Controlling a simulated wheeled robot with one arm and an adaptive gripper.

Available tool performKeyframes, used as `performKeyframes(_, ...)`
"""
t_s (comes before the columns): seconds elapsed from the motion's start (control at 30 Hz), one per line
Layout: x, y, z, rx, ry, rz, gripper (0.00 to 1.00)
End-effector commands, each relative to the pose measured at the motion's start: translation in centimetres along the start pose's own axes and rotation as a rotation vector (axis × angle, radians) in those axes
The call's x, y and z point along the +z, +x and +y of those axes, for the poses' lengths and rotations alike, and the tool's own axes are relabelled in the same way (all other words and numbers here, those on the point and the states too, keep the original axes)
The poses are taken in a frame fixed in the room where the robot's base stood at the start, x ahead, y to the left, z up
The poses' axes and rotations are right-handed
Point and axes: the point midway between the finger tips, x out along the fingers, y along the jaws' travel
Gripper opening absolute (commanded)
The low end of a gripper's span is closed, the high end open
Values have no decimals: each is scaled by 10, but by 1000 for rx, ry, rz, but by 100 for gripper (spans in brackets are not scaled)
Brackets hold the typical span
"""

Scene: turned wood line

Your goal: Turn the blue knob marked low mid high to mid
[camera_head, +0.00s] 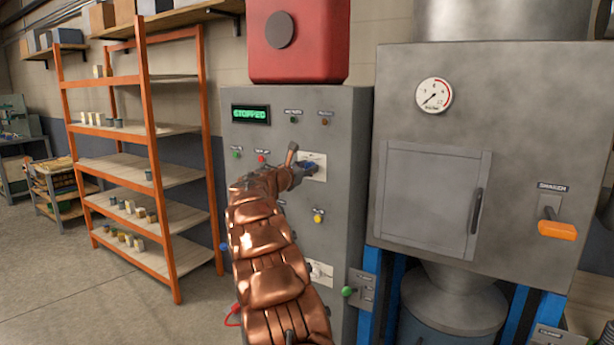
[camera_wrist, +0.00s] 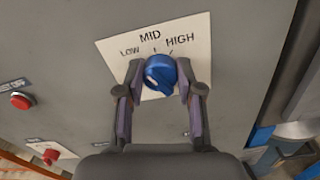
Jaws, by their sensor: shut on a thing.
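The blue knob (camera_wrist: 158,73) sits on a white plate (camera_wrist: 112,52) marked LOW, MID and HIGH from left to right. My gripper (camera_wrist: 160,80) is shut on the knob, with one finger on its left side and one on its right. I cannot tell surely which mark the knob points to. In the head view my gripper (camera_head: 297,175) is at the grey control panel (camera_head: 345,130), and a bit of the blue knob (camera_head: 310,168) shows beside it. The arm hides part of the panel.
A red button (camera_wrist: 21,101) and a red knob (camera_wrist: 51,156) are left of the plate in the wrist view. The panel display (camera_head: 250,115) reads STOPPED. A grey cabinet (camera_head: 425,215) with a gauge (camera_head: 434,95) and an orange handle (camera_head: 556,230) stands right.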

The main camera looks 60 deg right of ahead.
Motion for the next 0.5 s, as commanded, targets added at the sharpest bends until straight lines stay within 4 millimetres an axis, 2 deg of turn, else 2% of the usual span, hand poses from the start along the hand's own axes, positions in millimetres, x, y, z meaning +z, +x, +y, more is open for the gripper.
performKeyframes(0.03, -5, 0, -1, 1, 44, -1, 2)
performKeyframes(0.5, -3, 0, -1, 1, 372, -1, 2)
